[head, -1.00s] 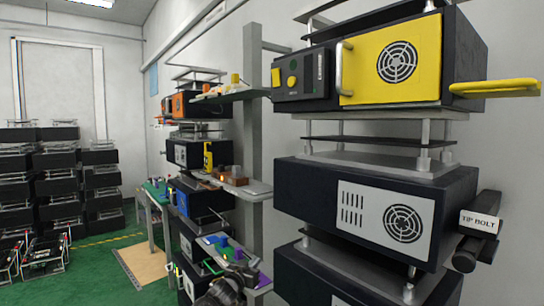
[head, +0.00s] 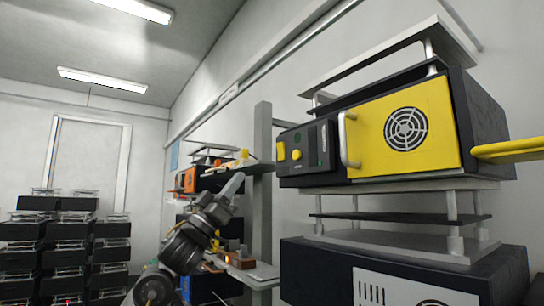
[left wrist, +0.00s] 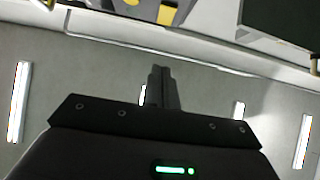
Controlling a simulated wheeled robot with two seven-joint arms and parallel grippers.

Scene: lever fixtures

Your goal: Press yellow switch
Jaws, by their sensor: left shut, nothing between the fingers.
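The yellow-fronted machine (head: 395,130) stands at the right of the head view. Its dark control panel (head: 308,170) carries a square yellow switch (head: 281,151) at the left edge and a round yellow button (head: 297,155) beside it. My left gripper (head: 236,183) is shut and empty, pointing up and right. In the picture it lies left of and below the panel, apart from it. The left wrist view shows the shut fingers (left wrist: 161,72), with a yellow patch (left wrist: 166,15) beyond them at the top edge; I cannot tell which part that is. My right gripper is out of view.
A grey post (head: 262,135) and a shelf with small parts (head: 240,265) stand behind my left arm. A yellow handle (head: 510,150) sticks out at the machine's right. Black stacked units (head: 65,245) fill the far left.

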